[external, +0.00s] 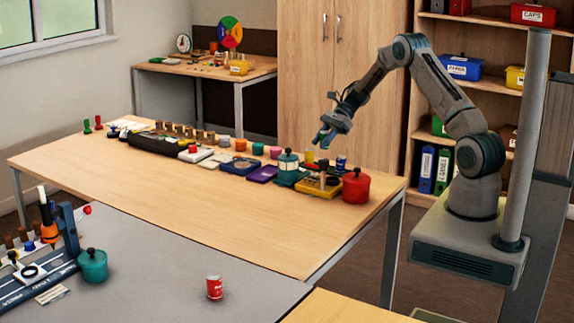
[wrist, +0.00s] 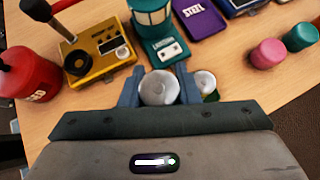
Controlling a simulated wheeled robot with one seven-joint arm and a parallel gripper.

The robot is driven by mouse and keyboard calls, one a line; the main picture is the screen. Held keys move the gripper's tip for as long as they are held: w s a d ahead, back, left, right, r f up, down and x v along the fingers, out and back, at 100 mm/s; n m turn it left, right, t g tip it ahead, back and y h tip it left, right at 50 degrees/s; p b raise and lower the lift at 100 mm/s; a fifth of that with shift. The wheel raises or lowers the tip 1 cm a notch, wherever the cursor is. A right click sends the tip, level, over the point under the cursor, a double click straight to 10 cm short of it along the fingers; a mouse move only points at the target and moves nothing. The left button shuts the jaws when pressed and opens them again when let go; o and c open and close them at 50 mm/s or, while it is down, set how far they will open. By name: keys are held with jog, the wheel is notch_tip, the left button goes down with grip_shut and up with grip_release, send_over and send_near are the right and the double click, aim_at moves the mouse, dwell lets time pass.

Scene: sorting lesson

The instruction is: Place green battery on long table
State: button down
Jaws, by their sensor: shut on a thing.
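My gripper (external: 326,137) is above the far right part of the long wooden table (external: 170,190). In the wrist view my gripper (wrist: 160,92) has its two blue fingers closed on the sides of a round, silver-topped battery (wrist: 158,88). Its side is mostly hidden there; a little green shows under the fingers in the external view, so I take it for the green battery. A second silver-topped cylinder (wrist: 205,83) with a yellow-green side stands just right of the fingers in the wrist view.
Near the gripper stand a teal lantern (external: 288,168), a yellow device (external: 318,187), a red pot (external: 356,187) and a blue can (external: 341,163). A purple tray (wrist: 203,18) and pink (wrist: 269,53) and green (wrist: 301,37) cylinders are close by. The table's front half is clear.

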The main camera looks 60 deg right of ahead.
jog(key=shift+f+b, duration=1.2)
jog(key=shift+f, duration=2.1)
jog(key=shift+f+b, duration=0.35)
jog(key=shift+f, duration=0.05)
jog(key=c, duration=1)
grip_release()
